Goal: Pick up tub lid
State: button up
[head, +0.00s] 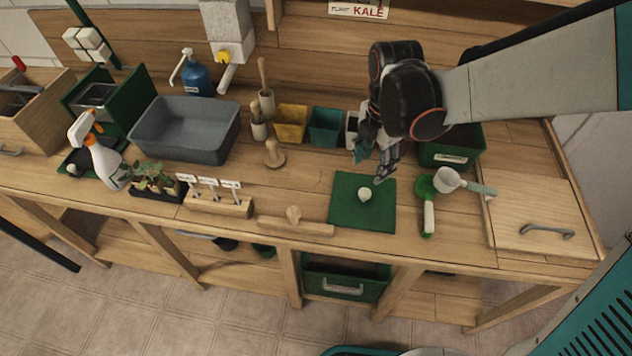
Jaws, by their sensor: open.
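A flat green square (345,214) lies on the bench top, with a small pale round piece (364,195) at its middle. I cannot tell whether the pale piece is a knob fixed to it or a separate small lid. One of these may be the tub lid; nothing is plainly marked as such. My gripper (371,167) is open and empty, above the back edge of the green square and apart from the pale piece. My arm partly hides a green tub (452,158) with a white label, to the right of my gripper.
A green scoop (428,205) and a white cup with a handle (448,180) lie right of the square. A wooden panel with a metal handle (540,232) is farther right. A wooden float (295,226) lies left; yellow (291,123) and teal (325,126) pots stand behind.

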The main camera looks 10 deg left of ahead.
aim_at(365, 192)
notch_tip(365, 192, down, 7)
jog(key=shift+w+f+b, duration=0.1)
jog(key=shift+f+b, duration=0.1)
jog(key=shift+b, duration=0.9)
notch_tip(365, 192, down, 5)
jog(key=b, duration=0.2)
jog(key=shift+a+f+b, duration=0.1)
jog(key=shift+a+b, duration=0.05)
jog(key=shift+b, duration=0.15)
jog(key=c, duration=1.2)
